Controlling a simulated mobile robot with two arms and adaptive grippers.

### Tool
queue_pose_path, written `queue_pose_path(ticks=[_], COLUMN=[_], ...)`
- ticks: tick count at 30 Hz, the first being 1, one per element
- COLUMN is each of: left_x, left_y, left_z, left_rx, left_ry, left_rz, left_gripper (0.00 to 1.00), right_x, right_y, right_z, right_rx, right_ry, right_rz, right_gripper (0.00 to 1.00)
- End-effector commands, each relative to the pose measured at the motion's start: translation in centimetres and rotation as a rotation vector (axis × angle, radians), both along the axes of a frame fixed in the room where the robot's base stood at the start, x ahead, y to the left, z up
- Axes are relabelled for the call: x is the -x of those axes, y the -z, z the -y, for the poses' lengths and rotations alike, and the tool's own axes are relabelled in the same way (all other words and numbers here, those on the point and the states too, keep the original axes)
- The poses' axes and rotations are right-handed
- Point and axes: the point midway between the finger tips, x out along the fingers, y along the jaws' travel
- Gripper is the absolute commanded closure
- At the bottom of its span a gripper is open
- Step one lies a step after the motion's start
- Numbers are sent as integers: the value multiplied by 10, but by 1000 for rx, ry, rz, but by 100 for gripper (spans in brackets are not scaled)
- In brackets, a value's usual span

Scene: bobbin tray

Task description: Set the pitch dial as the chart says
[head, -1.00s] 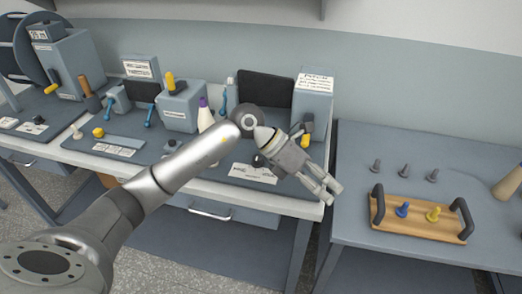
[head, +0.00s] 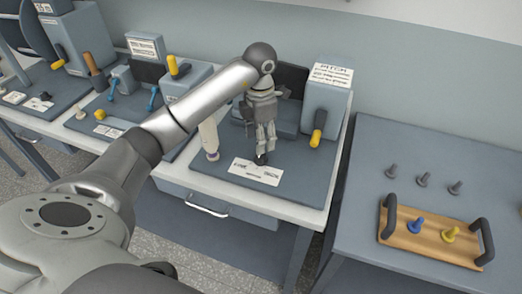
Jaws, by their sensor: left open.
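The pitch chart (head: 331,74) is a white card headed PITCH on top of the grey-blue machine housing at the right bench end. Its lines are too small to read. A small dark knob (head: 261,159), apparently the pitch dial, sits on the bench plate just behind a white label (head: 256,172) whose marks I cannot read. My left gripper (head: 262,149) points down with its open fingers right above or around the knob. Contact cannot be told, and the fingers hide part of the knob. My right gripper is not in view.
A yellow-handled lever (head: 318,128) is on the housing, right of my gripper. A pale cone (head: 208,135) stands left of it, partly behind my arm. A wooden tray (head: 400,228) with blue and yellow bobbins and dark handles lies on the right table, near several grey pegs (head: 423,180).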

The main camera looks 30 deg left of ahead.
Motion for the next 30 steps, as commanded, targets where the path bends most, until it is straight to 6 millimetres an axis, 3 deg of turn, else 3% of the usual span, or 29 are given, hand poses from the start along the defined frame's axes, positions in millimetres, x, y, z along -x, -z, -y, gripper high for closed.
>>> queue_pose_path(ticks=[5, 10, 22, 30], left_x=[1, 0, 0, 0], left_y=[31, 52, 62, 62], left_z=[1, 1, 0, 0], left_rx=[2, 1, 1, 1], left_ry=[0, 1, 0, 1], left_rz=[-3, 0, 3, 3], left_gripper=[49, 49, 49, 81], right_x=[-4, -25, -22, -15], right_y=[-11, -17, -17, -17], right_z=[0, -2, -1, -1], right_rx=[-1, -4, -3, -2], right_ry=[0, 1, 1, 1], right_rz=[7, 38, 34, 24], right_gripper=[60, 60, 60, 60])
